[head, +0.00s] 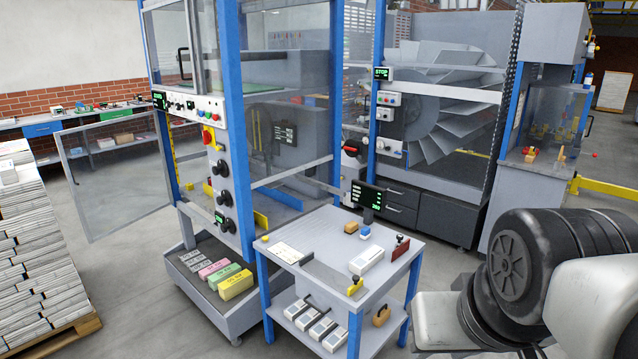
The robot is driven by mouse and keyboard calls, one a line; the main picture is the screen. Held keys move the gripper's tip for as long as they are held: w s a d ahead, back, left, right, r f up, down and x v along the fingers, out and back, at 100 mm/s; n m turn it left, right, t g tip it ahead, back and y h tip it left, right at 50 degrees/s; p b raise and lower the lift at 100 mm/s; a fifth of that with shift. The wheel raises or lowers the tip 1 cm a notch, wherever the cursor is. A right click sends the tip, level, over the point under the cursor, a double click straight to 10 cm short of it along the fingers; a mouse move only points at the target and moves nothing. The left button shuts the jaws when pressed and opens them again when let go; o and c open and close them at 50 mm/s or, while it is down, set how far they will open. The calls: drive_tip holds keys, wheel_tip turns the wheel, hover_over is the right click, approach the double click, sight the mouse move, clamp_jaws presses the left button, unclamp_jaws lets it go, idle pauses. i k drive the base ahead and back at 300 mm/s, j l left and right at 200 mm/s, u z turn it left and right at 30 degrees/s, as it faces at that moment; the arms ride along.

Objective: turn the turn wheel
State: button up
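A black and red rotary handle (352,148) shows on the right side of that machine. I cannot tell for certain which of these is the turn wheel. My arm (545,275) fills the lower right corner, apart from all of them. The fingers of my gripper do not show.
A grey table (330,240) with a small screen (367,196) stands between my arm and the left machine. A glass door (115,175) hangs open at the left. Paper stacks (40,265) stand at far left. A fan-wheel machine (440,110) stands behind.

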sight(225, 198)
drive_tip(key=i+j+u, duration=0.15)
drive_tip(key=i+u, duration=1.35)
drive_tip(key=i, duration=1.7)
